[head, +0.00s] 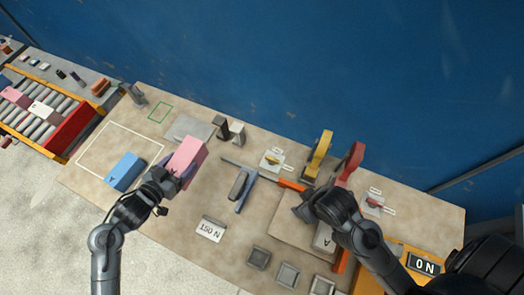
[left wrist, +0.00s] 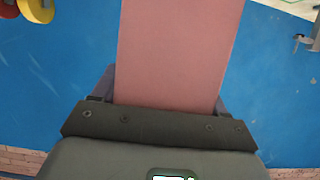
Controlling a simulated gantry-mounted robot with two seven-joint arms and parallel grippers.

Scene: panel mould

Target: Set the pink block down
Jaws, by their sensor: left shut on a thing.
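My left gripper (head: 178,175) is shut on the pink block (head: 188,153), near the right side of a white outlined area (head: 105,129) on the table. In the left wrist view the pink block (left wrist: 178,55) stretches away from between the fingers, one on each side. I cannot tell whether the block touches the table. A blue block (head: 123,171) lies at the lower part of the outlined area, left of my left gripper. My right gripper (head: 304,212) is over a flat panel at the table's right; its fingers are too small and dark to judge.
A grey plate (head: 188,129) and two small upright pieces stand behind the pink block. Yellow and red handles stand farther right. A roller conveyor (head: 40,115) is at left.

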